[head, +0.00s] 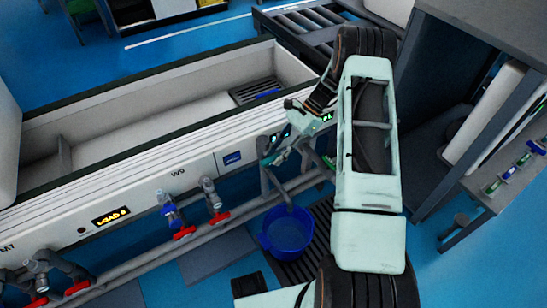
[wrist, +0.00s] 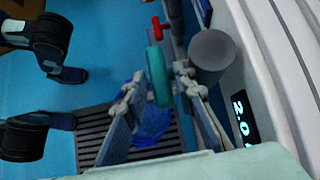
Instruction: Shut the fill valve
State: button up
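In the wrist view, a teal lever handle (wrist: 158,75) lies between the two fingers of my gripper (wrist: 158,78). It may be the fill valve's handle; no label shows. The fingers are apart, with a small gap seen on each side of the handle, so my gripper is open around or just above it. In the head view, my gripper (head: 276,152) is at the front of the white trough, above the pipe, and its own links hide most of the valve there. A grey cylinder (wrist: 212,50) stands right beside the right finger.
A blue bucket (head: 287,232) stands on the floor grate below. Valves with red handles (head: 217,217) line the pipe to the left. The white trough wall (head: 150,172) runs close beside my gripper. A lit display (wrist: 242,117) reads about 2.0.

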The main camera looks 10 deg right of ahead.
jog(key=v, duration=1)
